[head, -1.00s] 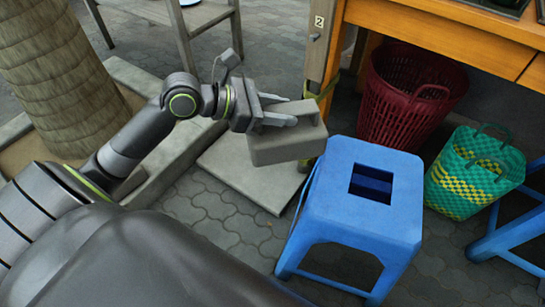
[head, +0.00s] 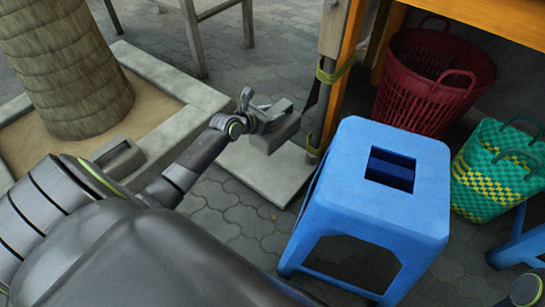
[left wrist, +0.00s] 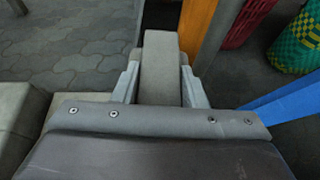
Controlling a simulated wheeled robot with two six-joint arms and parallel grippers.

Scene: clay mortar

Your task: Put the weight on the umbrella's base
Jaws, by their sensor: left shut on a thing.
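My left gripper (head: 264,117) is shut on a grey block-like weight (head: 284,131) and holds it over the umbrella's base. The umbrella's base (head: 268,176) is a flat pale slab on the paving, with the pole beside the table leg at its far right edge. Whether the weight touches the slab I cannot tell. In the left wrist view the weight (left wrist: 160,65) sits between the two fingers. My right gripper is not in view.
A blue stool (head: 385,205) stands close to the right of the slab. An orange wooden table (head: 490,20), a red basket (head: 432,90) and a green-yellow bag (head: 490,175) are farther right. A planter kerb (head: 180,120) with a trunk (head: 65,70) lies left.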

